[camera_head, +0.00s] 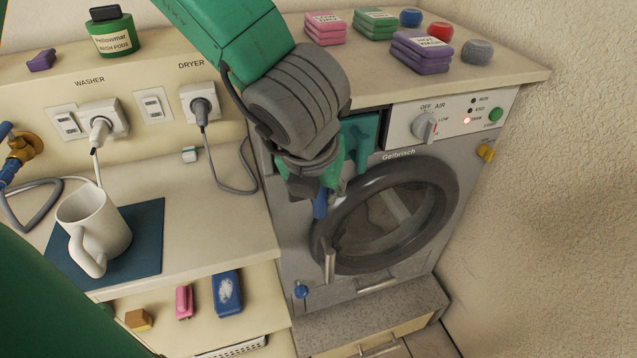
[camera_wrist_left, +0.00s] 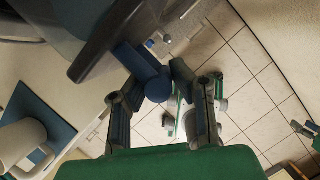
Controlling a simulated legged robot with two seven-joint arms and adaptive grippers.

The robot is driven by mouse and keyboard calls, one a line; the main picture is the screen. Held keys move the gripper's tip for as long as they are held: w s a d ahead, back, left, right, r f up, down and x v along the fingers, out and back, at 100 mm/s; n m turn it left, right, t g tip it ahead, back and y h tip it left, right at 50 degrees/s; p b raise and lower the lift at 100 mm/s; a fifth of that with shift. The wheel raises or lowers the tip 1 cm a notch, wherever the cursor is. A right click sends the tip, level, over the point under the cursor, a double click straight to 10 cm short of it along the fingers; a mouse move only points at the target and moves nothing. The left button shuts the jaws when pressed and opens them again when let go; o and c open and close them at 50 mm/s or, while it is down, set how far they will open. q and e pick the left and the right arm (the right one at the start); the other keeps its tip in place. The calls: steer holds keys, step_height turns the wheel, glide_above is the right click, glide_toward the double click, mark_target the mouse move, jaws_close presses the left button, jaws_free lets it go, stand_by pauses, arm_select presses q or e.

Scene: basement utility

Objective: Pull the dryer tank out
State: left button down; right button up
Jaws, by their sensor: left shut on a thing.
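The grey dryer (camera_head: 320,262) stands right of the counter, with its round door closed. A teal tank front (camera_head: 362,143) shows at its upper left, below the top and left of the control panel, partly hidden by my left arm. My left gripper (camera_head: 318,190) is in front of the dryer, left of the door ring, pointing down. A blue bar-like piece (camera_head: 320,206) shows at its fingertips. In the wrist view my left gripper (camera_wrist_left: 160,85) is shut on this blue piece (camera_wrist_left: 140,62). How far the tank is out is hard to tell.
The door handle (camera_head: 329,262) sticks out below my gripper. The control panel (camera_head: 450,115) has a lit red lamp. A white mug (camera_head: 93,230) stands on a blue mat (camera_head: 150,262) on the left counter. Soap packs (camera_head: 422,52) lie on the dryer top. A rough wall bounds the right.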

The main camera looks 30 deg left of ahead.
arm_select(q)
steer(key=shift+s+d+b, duration=0.35)
steer(key=shift+s+d, duration=1.15)
steer(key=shift+d, duration=0.3)
